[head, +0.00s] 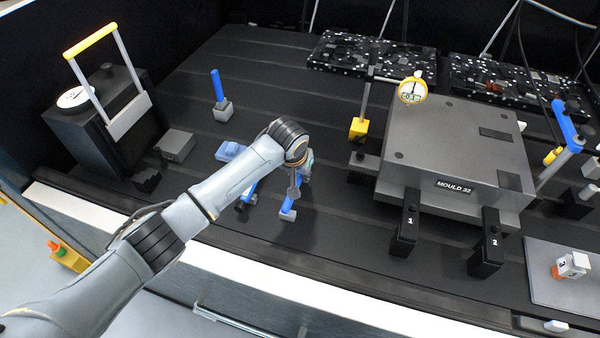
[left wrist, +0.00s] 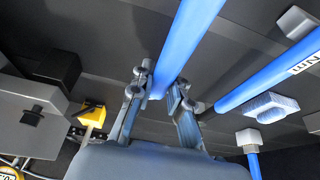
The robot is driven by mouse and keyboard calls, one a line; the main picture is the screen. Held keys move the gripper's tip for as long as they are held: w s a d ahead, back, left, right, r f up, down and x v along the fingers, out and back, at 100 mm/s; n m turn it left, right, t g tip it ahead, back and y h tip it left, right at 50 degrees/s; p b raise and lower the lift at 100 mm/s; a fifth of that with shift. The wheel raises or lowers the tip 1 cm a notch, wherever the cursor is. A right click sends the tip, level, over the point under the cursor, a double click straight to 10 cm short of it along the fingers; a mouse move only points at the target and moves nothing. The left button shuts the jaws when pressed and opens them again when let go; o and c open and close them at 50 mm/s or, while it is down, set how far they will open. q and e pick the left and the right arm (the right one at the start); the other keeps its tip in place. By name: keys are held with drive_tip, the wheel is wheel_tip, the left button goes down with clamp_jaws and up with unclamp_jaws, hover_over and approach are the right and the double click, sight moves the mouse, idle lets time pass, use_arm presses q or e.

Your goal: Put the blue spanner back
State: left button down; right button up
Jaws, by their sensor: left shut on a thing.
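My left gripper (head: 295,186) is over the dark bench, left of the mould. In the left wrist view its fingers (left wrist: 158,95) are shut on a plain blue bar, the blue spanner (left wrist: 188,45). In the head view the spanner (head: 289,205) shows below my wrist, with a grey lower end; my arm hides its upper part. A second blue bar marked "Nm" (left wrist: 272,82) lies close to the right of it in the left wrist view. Whether the spanner touches the bench is unclear. My right gripper is not in view.
A blue-and-white block (head: 230,151) and an upright blue handle in a grey block (head: 222,108) stand behind my gripper. The grey mould (head: 455,150), with a dial gauge (head: 412,91), is to the right. Clear bench lies between spanner and mould.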

use_arm(q)
drive_tip(key=shift+f+b, duration=0.35)
drive_tip(key=shift+f, duration=0.65)
drive_tip(key=c, duration=0.7)
unclamp_jaws()
drive_tip(key=shift+r, duration=0.1)
drive_tip(key=shift+s+r+p, duration=0.1)
drive_tip(key=shift+r+p, duration=0.2)
drive_tip(key=shift+p, duration=0.2)
drive_tip(key=shift+p+v, duration=2.65)
drive_tip(key=shift+p, duration=0.85)
drive_tip(key=shift+a+f, duration=0.1)
